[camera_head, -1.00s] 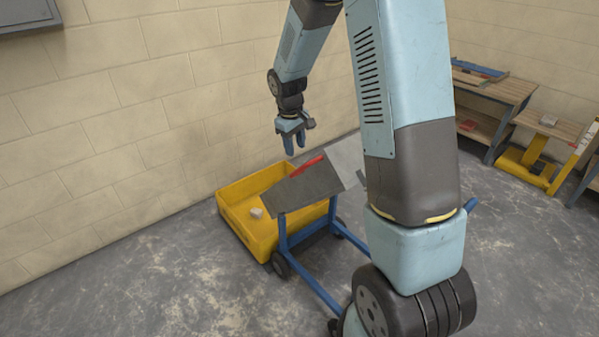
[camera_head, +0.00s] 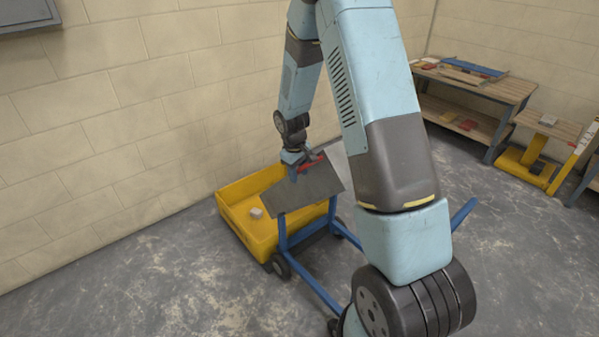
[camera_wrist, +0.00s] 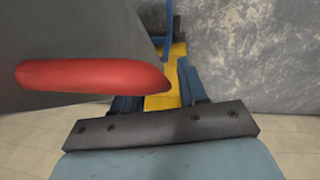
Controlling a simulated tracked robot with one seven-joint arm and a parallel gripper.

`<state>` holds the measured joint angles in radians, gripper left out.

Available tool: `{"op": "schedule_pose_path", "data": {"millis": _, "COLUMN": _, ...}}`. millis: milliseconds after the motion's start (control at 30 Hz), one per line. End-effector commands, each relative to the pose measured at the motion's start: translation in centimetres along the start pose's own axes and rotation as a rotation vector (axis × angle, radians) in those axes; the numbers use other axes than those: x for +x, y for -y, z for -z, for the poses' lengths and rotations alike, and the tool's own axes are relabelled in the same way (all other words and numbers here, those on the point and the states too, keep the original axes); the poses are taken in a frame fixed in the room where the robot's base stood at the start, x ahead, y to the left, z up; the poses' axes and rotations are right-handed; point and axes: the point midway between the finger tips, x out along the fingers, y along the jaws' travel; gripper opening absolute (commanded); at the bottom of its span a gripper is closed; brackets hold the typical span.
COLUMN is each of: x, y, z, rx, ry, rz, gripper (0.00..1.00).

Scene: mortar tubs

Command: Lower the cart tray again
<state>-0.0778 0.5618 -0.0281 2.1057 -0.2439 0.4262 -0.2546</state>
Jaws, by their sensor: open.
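The cart tray (camera_head: 312,188) is a grey plate tilted steeply on a blue wheeled frame (camera_head: 283,234). A red grip (camera_head: 308,163) lies along its upper part. It shows large in the wrist view (camera_wrist: 92,76), in front of my gripper's left finger and palm bar. My gripper (camera_head: 293,174) points down at the tray's upper left edge, close to the red grip. In the wrist view its blue fingers (camera_wrist: 158,92) stand apart, with nothing seen held between them. Whether it touches the grip or tray I cannot tell.
A yellow tub (camera_head: 240,228) stands on the floor behind the cart by the block wall, with a small pale lump (camera_head: 256,213) inside. A wooden workbench (camera_head: 478,86) and a yellow stand (camera_head: 525,170) are at the right. The floor at front left is clear.

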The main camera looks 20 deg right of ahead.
Motion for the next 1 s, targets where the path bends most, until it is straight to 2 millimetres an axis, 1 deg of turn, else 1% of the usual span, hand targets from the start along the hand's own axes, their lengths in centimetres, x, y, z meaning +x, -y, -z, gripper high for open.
{"op": "schedule_pose_path", "data": {"millis": 133, "x": -0.02, "y": 0.01, "z": 0.01, "rx": 0.000, "ry": 0.000, "rz": 0.000, "gripper": 0.42}}
{"op": "schedule_pose_path", "data": {"millis": 567, "x": -0.05, "y": -0.02, "z": 0.01, "rx": 0.000, "ry": 0.000, "rz": 0.000, "gripper": 0.01}}
{"op": "schedule_pose_path", "data": {"millis": 1000, "x": -0.04, "y": -0.14, "z": 0.01, "rx": 0.001, "ry": -0.001, "rz": -0.001, "gripper": 0.00}}
